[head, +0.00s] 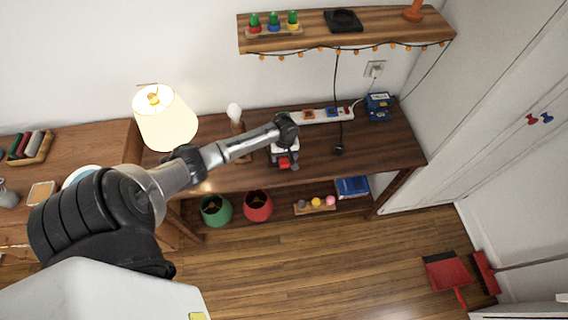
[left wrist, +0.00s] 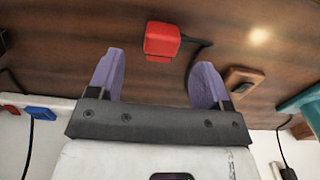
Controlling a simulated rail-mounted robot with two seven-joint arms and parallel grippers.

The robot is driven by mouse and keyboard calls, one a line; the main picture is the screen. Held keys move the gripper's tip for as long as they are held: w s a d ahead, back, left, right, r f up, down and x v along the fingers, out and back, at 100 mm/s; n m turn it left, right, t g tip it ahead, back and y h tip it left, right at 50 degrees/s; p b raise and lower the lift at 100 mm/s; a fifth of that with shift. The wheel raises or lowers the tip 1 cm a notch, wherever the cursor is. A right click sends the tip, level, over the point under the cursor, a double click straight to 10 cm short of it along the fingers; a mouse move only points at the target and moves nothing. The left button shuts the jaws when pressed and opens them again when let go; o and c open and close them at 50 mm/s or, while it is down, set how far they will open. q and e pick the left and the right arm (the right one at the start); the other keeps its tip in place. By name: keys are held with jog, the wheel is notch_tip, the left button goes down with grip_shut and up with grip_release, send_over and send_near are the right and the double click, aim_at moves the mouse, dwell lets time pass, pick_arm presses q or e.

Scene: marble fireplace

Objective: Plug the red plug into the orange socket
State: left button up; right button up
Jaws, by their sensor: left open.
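The red plug (head: 284,162) lies on the wooden desk under my left gripper (head: 284,152). In the left wrist view the red plug (left wrist: 161,39) sits just beyond and between the spread fingers of the left gripper (left wrist: 159,61), with a dark cord running off to its right. The fingers are open and hold nothing. The orange socket (head: 308,115) is on the white power strip (head: 348,113) at the back of the desk, right of the gripper, beside a blue socket (head: 332,113). Part of the strip shows at lower left in the wrist view. My right gripper is not in view.
A lit lamp (head: 165,118) and a bulb on a wooden stand (head: 236,115) stand left of the gripper. A black plug (head: 338,150) hangs on a cord at the right. A blue box (head: 378,107) is at the back right. A wall shelf (head: 380,34) overhangs the desk.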

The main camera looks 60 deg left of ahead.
aim_at(284, 161)
pick_arm(q)
jog(key=shift+a+f+b, duration=0.15)
jog(key=shift+f+b, duration=0.45)
jog(key=shift+f, duration=2)
jog(key=shift+c, duration=0.3)
jog(key=c, duration=0.9)
